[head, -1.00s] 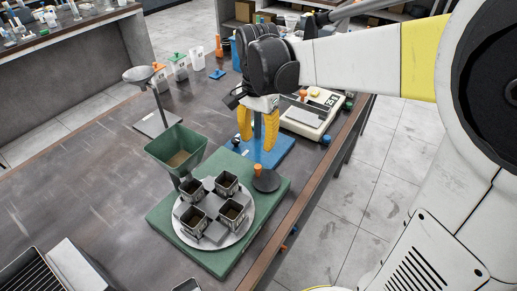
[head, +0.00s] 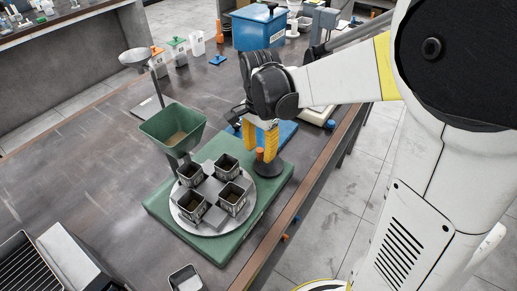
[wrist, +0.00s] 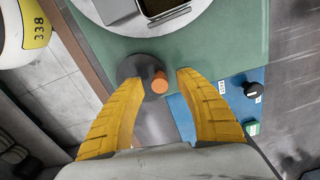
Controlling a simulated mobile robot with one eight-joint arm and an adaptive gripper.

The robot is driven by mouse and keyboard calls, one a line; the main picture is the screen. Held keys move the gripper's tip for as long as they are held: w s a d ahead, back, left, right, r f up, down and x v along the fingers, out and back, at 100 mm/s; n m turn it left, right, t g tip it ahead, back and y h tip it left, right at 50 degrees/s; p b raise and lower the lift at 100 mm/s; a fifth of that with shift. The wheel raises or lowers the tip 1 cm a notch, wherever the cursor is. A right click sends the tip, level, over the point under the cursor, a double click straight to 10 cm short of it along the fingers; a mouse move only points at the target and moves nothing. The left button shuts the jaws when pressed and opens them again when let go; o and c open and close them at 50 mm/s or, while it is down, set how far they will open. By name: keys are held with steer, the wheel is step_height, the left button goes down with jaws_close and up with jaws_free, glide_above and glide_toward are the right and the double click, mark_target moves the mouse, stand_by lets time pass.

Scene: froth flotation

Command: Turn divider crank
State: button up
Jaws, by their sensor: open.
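The divider (head: 160,211) has a green base, a green hopper (head: 174,131) and a round grey turntable (head: 211,229) bearing several square metal cups (head: 232,198). Its crank is a dark disc (head: 269,172) with an orange knob (head: 259,154) at the base's right corner. My gripper (head: 260,148) is at the crank, fingers pointing down. In the wrist view the yellow fingers (wrist: 153,88) are apart, with the orange knob (wrist: 159,83) and dark disc (wrist: 134,68) between and just beyond the tips. I cannot tell whether a finger touches the knob.
A blue plate (head: 288,133) lies right behind the green base. A blue box (head: 259,27) stands farther back. A loose metal cup (head: 186,279) and a dark ribbed tray (head: 28,267) are at the front. The table's right edge (head: 265,239) runs close by the crank. The table's left side is clear.

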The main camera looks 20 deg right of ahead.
jaws_close()
